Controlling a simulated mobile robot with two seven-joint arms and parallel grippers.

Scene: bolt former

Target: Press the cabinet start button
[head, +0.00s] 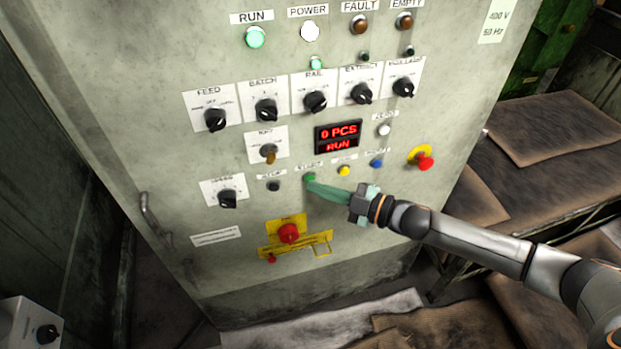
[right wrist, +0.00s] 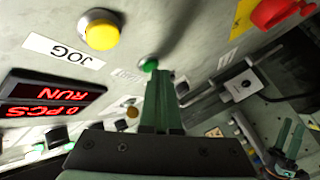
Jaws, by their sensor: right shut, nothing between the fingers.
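The grey cabinet (head: 180,150) stands upright in front of me with rows of labelled knobs, lamps and buttons. The green start button (head: 309,178) is in the lower button row, and it also shows in the right wrist view (right wrist: 149,64). My right gripper (head: 312,184) is shut and empty, its green fingers pointing at the button. The fingertips are at the button or very close to it; I cannot tell whether they touch. The display (head: 338,136) reads 0 PCS and RUN. The green RUN lamp (head: 255,38) looks lit. My left gripper does not show clearly in the head view.
A yellow button (head: 344,170) and a blue button (head: 376,163) sit right of the start button, a black one (head: 273,186) left of it. A handle (head: 152,216) protrudes at left.

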